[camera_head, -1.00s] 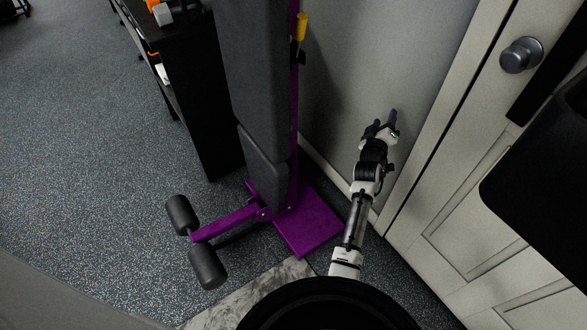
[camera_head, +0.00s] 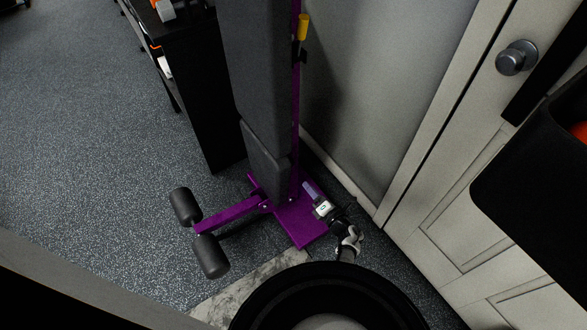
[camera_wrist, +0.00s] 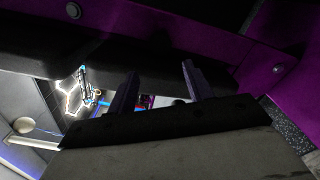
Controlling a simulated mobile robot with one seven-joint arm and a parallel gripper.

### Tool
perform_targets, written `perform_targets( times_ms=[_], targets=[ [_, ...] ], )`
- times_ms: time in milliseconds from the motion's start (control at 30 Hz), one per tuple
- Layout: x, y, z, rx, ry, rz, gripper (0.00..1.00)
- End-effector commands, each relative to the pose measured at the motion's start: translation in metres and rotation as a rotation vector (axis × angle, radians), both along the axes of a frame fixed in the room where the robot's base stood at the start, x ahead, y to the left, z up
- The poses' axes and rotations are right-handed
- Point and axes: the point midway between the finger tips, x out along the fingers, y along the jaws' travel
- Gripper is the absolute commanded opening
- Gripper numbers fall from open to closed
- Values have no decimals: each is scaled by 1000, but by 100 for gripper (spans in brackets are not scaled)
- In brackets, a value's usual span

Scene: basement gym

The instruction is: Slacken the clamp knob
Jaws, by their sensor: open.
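An upright weight bench with dark grey pads (camera_head: 257,70) and a purple frame (camera_head: 293,222) stands in the head view. A yellow knob-like part (camera_head: 303,27) sits high on its purple post, with a small black part below it; I cannot tell which is the clamp knob. My gripper (camera_head: 309,188) is low, by the right side of the bench's foot, well below the yellow part. In the wrist view my gripper's two fingers (camera_wrist: 160,72) are apart with nothing held between them. Purple frame (camera_wrist: 215,40) and round bolt heads (camera_wrist: 278,68) show close beyond them.
Two foam rollers (camera_head: 211,257) stick out at the bench's lower left. A black shelf unit (camera_head: 202,110) stands behind it. A grey wall (camera_head: 385,90) and a panelled door (camera_head: 500,190) with a round doorknob (camera_head: 516,58) bound the right. Open floor lies left.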

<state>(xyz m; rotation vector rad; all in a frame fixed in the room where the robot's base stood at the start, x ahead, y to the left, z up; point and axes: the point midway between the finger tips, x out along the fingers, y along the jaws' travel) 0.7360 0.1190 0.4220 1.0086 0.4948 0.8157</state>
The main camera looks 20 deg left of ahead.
Motion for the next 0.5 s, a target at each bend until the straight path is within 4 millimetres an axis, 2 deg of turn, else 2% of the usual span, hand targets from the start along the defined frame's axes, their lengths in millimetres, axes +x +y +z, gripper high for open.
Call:
perform_targets(
  times_ms=[67,300,500],
  targets=[
    [10,14,-6,-2,-3,6,51],
    [43,56,-6,0,-3,3,51],
    [62,80,-4,1,-2,1,51]
  ],
)
